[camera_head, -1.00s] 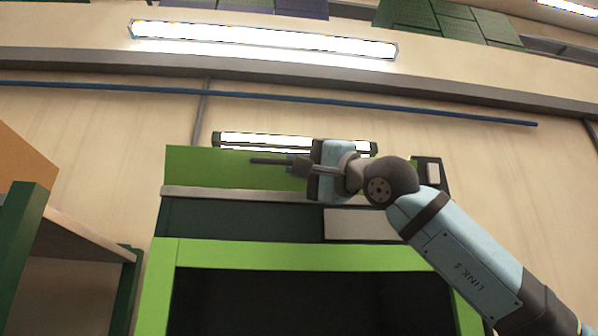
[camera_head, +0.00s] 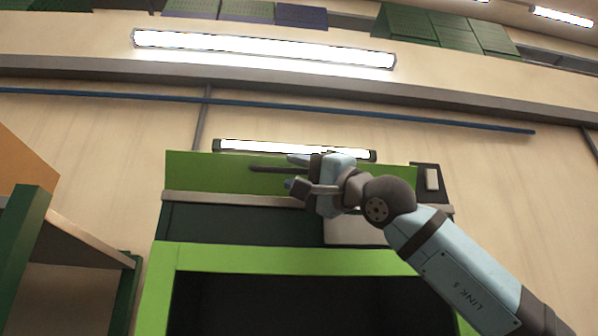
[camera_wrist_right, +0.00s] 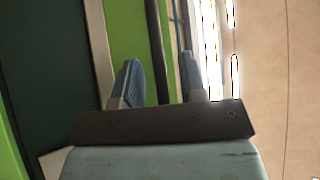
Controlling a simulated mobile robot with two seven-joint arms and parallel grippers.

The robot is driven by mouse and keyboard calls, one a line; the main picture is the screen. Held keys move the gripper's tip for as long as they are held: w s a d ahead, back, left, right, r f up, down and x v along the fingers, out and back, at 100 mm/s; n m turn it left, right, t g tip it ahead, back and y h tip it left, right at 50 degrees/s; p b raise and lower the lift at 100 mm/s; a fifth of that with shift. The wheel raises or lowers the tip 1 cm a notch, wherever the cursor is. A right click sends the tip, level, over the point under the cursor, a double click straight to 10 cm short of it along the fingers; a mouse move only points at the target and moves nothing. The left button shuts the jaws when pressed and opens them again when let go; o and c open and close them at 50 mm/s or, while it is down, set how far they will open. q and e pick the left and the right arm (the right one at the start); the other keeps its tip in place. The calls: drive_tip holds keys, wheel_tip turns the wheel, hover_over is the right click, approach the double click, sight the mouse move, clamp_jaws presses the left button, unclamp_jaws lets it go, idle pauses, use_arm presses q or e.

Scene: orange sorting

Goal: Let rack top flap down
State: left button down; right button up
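The rack (camera_head: 300,258) is a green-framed unit with a dark opening. Its top flap (camera_head: 215,172) is a light green panel standing raised along the top, with a dark rod-like handle (camera_head: 272,169) on its face. My right gripper (camera_head: 295,172) is at the flap, its two blue fingers apart, one above and one below the handle. In the right wrist view the open fingers (camera_wrist_right: 160,78) stand either side of the dark handle (camera_wrist_right: 155,40), with gaps showing; the green flap (camera_wrist_right: 125,35) lies behind. My left gripper is out of view.
A lit tube lamp (camera_head: 295,149) is just behind the flap's upper edge. A pale plate (camera_head: 350,232) and a small dark box with a light switch-like face (camera_head: 432,180) are at the rack's right. A shelf (camera_head: 85,238) stands at left.

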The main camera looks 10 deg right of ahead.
drive_tip(key=shift+s+d+f, duration=0.25)
drive_tip(key=shift+d+f, duration=0.1)
drive_tip(key=shift+f, duration=0.05)
drive_tip(key=b+v, duration=0.4)
drive_tip(key=v, duration=0.8)
drive_tip(key=shift+d, duration=0.3)
drive_tip(key=shift+s+f, duration=0.1)
drive_tip(key=shift+s, duration=0.05)
